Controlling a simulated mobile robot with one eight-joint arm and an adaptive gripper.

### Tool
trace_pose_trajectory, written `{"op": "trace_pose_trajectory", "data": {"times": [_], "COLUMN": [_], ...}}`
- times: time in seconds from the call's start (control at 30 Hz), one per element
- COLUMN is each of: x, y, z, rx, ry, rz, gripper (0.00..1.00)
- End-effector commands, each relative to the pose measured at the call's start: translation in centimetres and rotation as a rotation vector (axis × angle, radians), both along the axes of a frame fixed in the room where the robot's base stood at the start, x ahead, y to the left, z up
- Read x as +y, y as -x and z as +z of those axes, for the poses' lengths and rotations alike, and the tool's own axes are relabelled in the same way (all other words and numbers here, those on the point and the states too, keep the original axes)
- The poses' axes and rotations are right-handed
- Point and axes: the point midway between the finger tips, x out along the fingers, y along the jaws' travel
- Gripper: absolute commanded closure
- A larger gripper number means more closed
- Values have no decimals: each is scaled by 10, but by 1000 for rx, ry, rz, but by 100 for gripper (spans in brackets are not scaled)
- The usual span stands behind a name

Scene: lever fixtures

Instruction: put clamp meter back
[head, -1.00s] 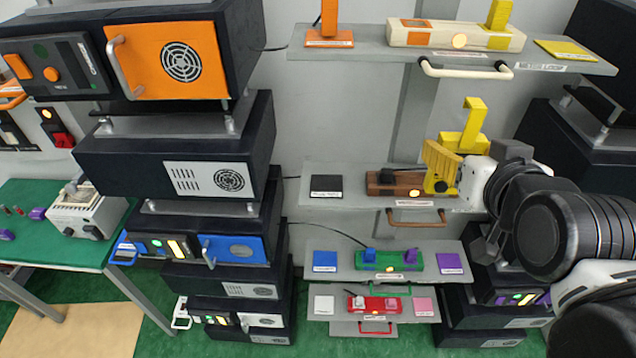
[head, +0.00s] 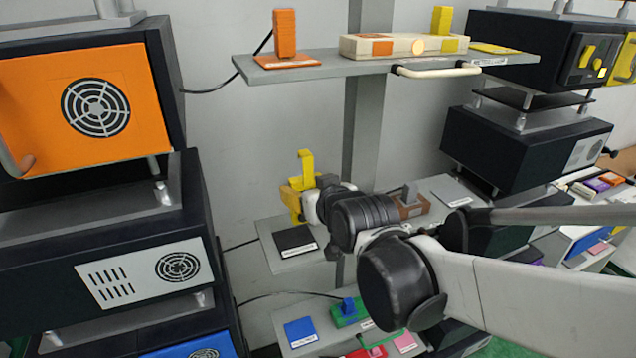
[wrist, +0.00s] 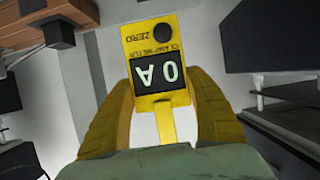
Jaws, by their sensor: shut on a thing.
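The yellow clamp meter (head: 305,162) is upright in my gripper (head: 298,190), above the left part of the middle shelf. In the wrist view, the meter (wrist: 158,60) is between the two yellow fingers of my gripper (wrist: 162,112). Its face shows "0 A", a dark round button and the words "CLAMP METER" and "ZERO", all upside down. The black pad (head: 295,241) on the middle shelf lies bare, below my gripper. The yellow pad (head: 497,48) at the right end of the top shelf is bare in the part I see.
The top shelf (head: 350,67) holds an orange upright piece (head: 285,34) and a cream block (head: 380,47) with a yellow upright piece (head: 442,20). A cream handle (head: 440,71) juts from its front. My arm partly hides the brown block (head: 411,208). Dark cabinets (head: 100,240) stand left.

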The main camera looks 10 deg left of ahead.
Motion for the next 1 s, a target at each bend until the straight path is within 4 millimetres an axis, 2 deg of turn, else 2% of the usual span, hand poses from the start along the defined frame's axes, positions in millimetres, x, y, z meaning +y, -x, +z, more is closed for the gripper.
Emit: {"op": "trace_pose_trajectory", "data": {"times": [0.07,0.2,0.27,0.5,0.93,0.97,1.0], "x": [15,27,28,28,27,27,27], "y": [5,9,9,8,9,9,9], "z": [-9,-17,-20,-54,-62,-61,-61], "rx": [-2,-1,-1,-1,-1,-1,-1], "ry": [1,0,0,-1,-1,-1,-1], "rz": [5,1,-1,-1,-1,-1,-1], "gripper": [77,77,77,77,77,30,17]}}
